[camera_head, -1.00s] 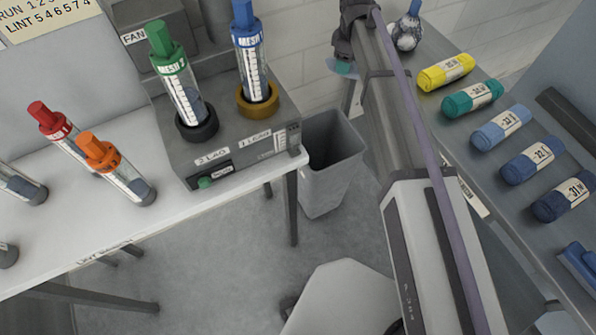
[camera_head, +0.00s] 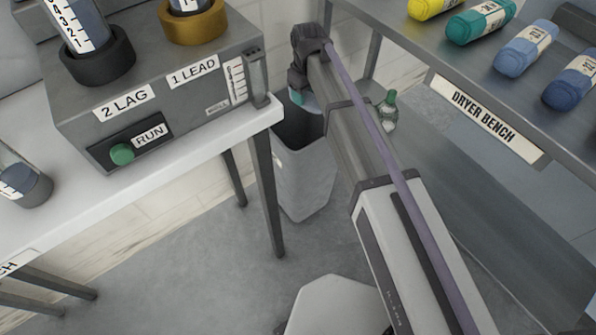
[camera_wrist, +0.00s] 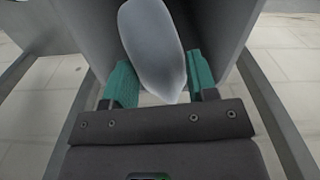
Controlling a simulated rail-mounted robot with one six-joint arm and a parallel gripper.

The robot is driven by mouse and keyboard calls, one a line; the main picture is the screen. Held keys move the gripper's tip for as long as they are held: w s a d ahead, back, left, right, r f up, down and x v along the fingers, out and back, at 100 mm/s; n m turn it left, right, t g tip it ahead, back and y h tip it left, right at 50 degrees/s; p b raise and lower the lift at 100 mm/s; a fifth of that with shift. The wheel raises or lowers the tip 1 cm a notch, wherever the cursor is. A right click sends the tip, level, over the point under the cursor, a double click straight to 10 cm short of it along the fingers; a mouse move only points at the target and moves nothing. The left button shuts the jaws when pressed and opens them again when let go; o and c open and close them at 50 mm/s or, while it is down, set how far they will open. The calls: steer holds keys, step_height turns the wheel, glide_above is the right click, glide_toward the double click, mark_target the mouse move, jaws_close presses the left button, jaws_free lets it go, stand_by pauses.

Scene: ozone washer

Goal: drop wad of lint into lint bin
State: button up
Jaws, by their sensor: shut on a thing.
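The lint bin (camera_head: 305,185) is a grey, open-topped tub on the floor between the white table and the dryer bench. My gripper (camera_head: 298,97) is above its opening, near the far rim, with a teal finger just showing. In the wrist view my gripper (camera_wrist: 161,90) has its teal fingers on either side of a smooth, pale grey elongated wad of lint (camera_wrist: 152,45) and is shut on it. Grey bin walls (camera_wrist: 226,25) show around and beyond the wad.
A grey machine (camera_head: 165,100) labelled "2 LAG" and "1 LEAD" stands on the white table (camera_head: 150,182) at left, its leg close to the bin. The dryer bench (camera_head: 530,95) at right bears several rolled cloths.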

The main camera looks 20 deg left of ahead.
step_height(320, 180, down, 6)
steer(key=b, duration=0.5)
steer(key=shift+r, duration=0.3)
steer(key=o, duration=1)
step_height(320, 180, up, 11)
steer(key=p, duration=1.1)
